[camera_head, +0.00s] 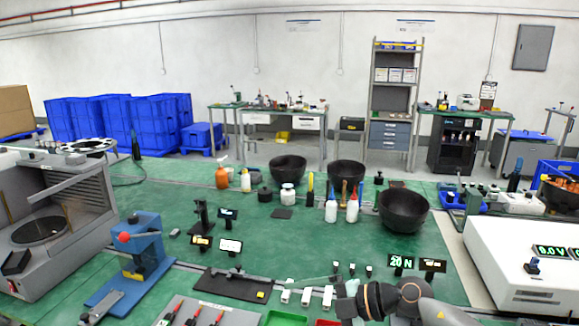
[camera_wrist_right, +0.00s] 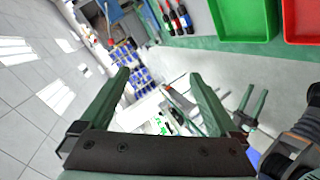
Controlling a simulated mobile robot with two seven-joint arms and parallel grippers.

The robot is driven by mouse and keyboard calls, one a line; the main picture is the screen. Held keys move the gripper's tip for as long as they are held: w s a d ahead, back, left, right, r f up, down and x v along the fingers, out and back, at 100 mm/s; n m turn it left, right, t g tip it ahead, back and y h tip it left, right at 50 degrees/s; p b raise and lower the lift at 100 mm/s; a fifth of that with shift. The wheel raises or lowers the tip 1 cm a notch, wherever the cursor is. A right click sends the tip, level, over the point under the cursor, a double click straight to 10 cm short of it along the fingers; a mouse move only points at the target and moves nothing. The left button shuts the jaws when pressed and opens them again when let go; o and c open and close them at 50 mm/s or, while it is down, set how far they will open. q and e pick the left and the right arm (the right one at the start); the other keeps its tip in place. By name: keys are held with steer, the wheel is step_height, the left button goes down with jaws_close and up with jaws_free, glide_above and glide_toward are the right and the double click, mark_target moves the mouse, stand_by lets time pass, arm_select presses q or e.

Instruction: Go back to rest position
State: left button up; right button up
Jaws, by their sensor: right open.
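My right gripper (camera_wrist_right: 160,75) is open in the right wrist view, with its two dark green fingers spread wide and nothing between them.
A green tray (camera_wrist_right: 243,20) and a red tray (camera_wrist_right: 303,22) lie close to the right gripper, with several red-handled tools (camera_wrist_right: 175,17) beside them.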

step_height(320, 180, up, 8)
steer(key=m+t+y, duration=0.2)
steer(key=m+t, duration=0.7)
steer(key=t, duration=0.2)
steer(key=s+d+f+m+h, duration=0.3)
steer(key=d+f+m+h, duration=0.4)
steer(key=s+d+f+m+h, duration=0.4)
steer(key=d+f+m+h, duration=0.2)
steer(key=d+m+h, duration=0.15)
steer(key=s+d+f+g, duration=0.2)
steer(key=s+f+g, duration=0.4)
steer(key=s, duration=0.6)
steer(key=s+d+f+g, duration=0.2)
steer(key=s+f+g, duration=0.35)
steer(key=s, duration=0.55)
arm_select(q)
steer(key=shift+s+f, duration=0.2)
steer(key=shift+s, duration=0.1)
arm_select(e)
steer(key=w+a+f+t+y, duration=0.1)
steer(key=w+a+f+t, duration=0.1)
steer(key=f, duration=0.3)
steer(key=w+a+f+t+y, duration=0.1)
steer(key=w+a+f+t, duration=0.1)
steer(key=f+t, duration=0.2)
steer(key=shift+w+f+m, duration=0.25)
steer(key=shift+f+m, duration=0.2)
steer(key=shift+f, duration=0.7)
